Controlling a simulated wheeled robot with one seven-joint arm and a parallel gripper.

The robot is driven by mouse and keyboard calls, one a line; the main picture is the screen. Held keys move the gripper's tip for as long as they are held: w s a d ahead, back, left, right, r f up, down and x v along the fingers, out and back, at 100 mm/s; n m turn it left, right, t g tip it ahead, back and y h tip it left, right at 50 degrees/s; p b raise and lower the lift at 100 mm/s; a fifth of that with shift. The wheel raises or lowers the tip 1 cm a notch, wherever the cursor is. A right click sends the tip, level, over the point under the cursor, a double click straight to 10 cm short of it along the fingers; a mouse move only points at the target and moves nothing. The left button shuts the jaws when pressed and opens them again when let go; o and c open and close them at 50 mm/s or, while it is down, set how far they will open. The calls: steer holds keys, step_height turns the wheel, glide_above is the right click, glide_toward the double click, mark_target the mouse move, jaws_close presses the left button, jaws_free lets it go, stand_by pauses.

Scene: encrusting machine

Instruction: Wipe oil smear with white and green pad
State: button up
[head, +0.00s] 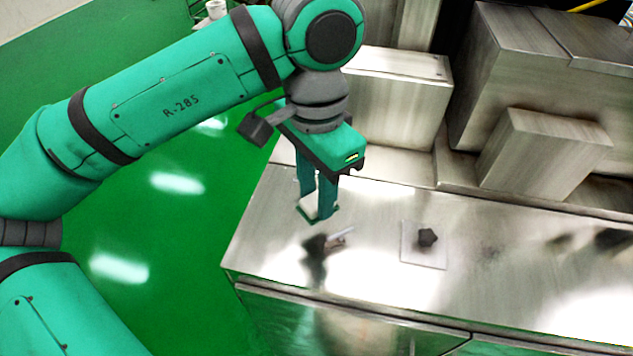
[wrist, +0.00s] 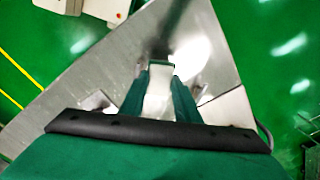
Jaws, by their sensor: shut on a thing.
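My gripper (head: 318,208) is shut on the white and green pad (head: 311,205) and holds it above the left part of the steel counter, with a gap below. In the wrist view the pad (wrist: 158,98) sits between the two green fingers, white with a green far edge. A faint dark smudge (head: 488,252) on the counter, right of the gripper, may be the oil smear; I cannot tell it surely from reflections. A dark patch under the gripper looks like its reflection.
A small light and brown item (head: 337,240) shows near the gripper. Steel boxes (head: 540,160) stand along the back. Green floor lies left of the counter edge.

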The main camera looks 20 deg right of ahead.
steer(key=shift+r, duration=1)
